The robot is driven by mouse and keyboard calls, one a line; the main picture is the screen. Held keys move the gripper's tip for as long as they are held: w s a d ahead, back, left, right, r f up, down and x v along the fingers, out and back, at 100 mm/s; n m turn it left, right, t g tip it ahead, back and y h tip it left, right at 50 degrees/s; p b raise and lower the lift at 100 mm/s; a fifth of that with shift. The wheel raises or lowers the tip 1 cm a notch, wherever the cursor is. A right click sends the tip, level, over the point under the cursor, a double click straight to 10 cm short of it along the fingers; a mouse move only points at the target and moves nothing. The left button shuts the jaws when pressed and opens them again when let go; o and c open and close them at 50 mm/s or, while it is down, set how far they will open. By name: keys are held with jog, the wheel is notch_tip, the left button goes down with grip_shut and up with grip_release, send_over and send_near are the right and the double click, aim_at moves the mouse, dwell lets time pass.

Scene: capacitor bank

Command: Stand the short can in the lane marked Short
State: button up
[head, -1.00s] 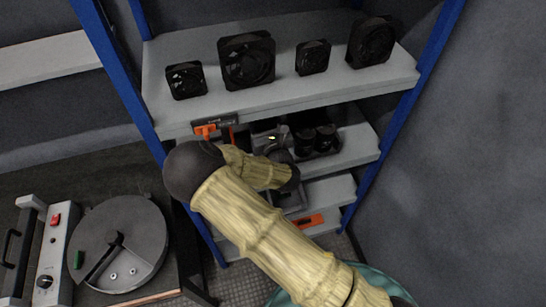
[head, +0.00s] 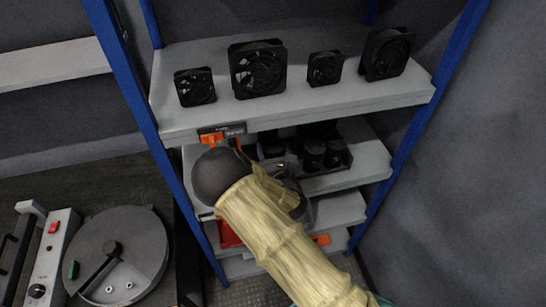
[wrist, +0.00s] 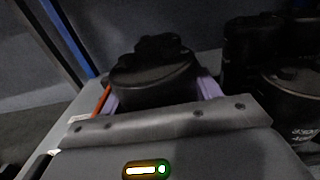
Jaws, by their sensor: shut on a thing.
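In the wrist view my gripper (wrist: 160,95) is shut on a dark, round-topped can (wrist: 155,72), with pale purple pads on both sides of it. The can's top has dark raised terminals; its lower part is hidden by the gripper body. In the head view my arm covers the gripper and the held can, in front of the middle shelf. Other black cans (head: 323,152) stand in a dark tray at the right of that shelf, and one shows at the right in the wrist view (wrist: 290,95). No readable Short lane mark shows.
Several black fans (head: 258,70) stand on the upper shelf (head: 290,106), which overhangs the middle shelf. Blue posts (head: 130,100) flank the rack. An orange-and-dark label or clip (head: 212,138) is on the upper shelf's front edge. A round-plate machine (head: 118,255) is at lower left.

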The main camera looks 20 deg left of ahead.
jog(key=shift+f+b, duration=0.55)
jog(key=shift+f, duration=1.3)
jog(key=shift+f, duration=0.15)
jog(key=o, duration=1.4)
jog(key=shift+c, duration=0.2)
jog(key=shift+s+d, duration=0.25)
jog(key=shift+s, duration=0.1)
jog(key=b+v, duration=0.1)
jog(key=v, duration=1)
jog(key=shift+s, duration=0.1)
